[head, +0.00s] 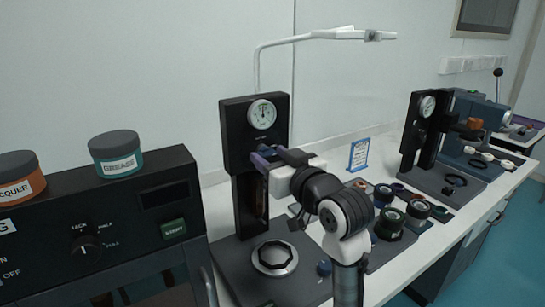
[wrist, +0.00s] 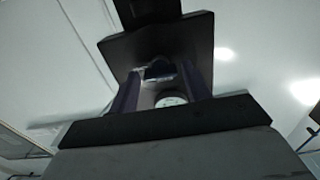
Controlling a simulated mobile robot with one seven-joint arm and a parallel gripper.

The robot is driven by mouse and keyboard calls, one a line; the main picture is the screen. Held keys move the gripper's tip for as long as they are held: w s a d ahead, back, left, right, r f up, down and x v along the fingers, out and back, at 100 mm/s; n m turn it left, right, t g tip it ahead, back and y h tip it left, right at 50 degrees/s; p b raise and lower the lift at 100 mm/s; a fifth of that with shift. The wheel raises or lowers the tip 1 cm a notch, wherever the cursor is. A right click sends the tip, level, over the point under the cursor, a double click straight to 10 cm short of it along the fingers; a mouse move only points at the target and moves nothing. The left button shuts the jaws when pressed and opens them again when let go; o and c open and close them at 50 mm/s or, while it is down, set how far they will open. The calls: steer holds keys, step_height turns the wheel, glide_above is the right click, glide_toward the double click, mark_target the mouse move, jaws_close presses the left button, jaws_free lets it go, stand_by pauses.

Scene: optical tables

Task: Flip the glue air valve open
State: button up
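My gripper (head: 264,156) is raised against the front of the nearer black press-like stand (head: 238,130), just below its round dial gauge (head: 262,114). In the wrist view, the two dark purple fingers of my gripper (wrist: 163,82) stand apart with a visible gap between them. The stand's dark head (wrist: 160,40) lies beyond the fingers, and a small bluish-grey part (wrist: 158,72) and the pale gauge face (wrist: 172,101) show in the gap. I cannot pick out the glue air valve for certain; my gripper and wrist cover part of the stand. I cannot tell whether the fingers touch anything.
A black control box (head: 120,225) with a teal grease jar (head: 115,153) and an orange lacquer jar (head: 20,178) stands at left. A second gauge stand (head: 424,130) is farther right.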

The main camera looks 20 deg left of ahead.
steer(key=shift+o, duration=1)
steer(key=b+v, duration=0.3)
steer(key=v, duration=1)
steer(key=shift+s+d, duration=0.25)
steer(key=shift+d, duration=0.05)
